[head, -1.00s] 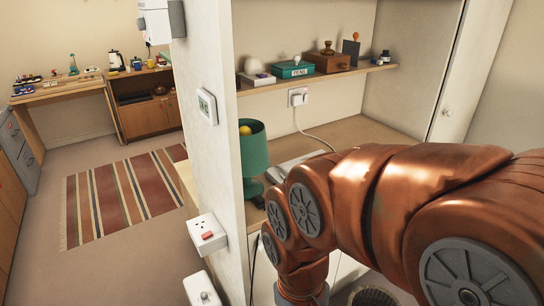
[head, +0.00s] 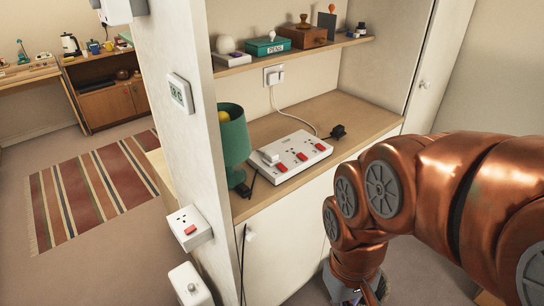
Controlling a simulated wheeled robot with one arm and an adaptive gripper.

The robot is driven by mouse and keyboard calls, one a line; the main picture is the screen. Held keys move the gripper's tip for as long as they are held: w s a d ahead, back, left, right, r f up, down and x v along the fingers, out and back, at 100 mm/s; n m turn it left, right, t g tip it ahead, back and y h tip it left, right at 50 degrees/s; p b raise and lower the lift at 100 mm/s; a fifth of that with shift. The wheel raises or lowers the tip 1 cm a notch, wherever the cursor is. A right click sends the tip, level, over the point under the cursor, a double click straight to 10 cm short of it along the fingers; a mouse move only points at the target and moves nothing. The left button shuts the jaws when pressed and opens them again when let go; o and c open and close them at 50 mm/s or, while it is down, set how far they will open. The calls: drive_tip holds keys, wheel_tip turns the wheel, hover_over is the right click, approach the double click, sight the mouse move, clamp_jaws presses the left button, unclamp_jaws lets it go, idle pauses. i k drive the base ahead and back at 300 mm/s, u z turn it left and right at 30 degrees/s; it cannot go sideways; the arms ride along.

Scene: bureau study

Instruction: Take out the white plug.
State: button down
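A white power strip (head: 322,152) with red switches lies on the wooden counter (head: 368,112). A white plug (head: 268,157) sits in the strip's left end. Another white plug (head: 276,77) sits in the wall socket above the counter, and a white cord runs down from it towards the strip. My gripper (head: 368,292) is low at the bottom edge, in front of the cabinet and apart from the plugs. It is partly cut off, and its fingers do not show clearly.
A green lamp (head: 233,140) stands left of the strip. A shelf (head: 345,40) with boxes and stamps hangs above. The partition wall (head: 180,140) carries a socket box (head: 189,228) with a red switch. Open floor lies left, with a striped rug (head: 95,190).

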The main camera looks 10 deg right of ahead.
sight(271, 158)
drive_tip(key=k, duration=0.5)
drive_tip(key=z, duration=1.25)
drive_tip(key=i, duration=1)
drive_tip(key=u, duration=2.85)
drive_tip(key=i, duration=0.5)
drive_tip(key=z, duration=0.1)
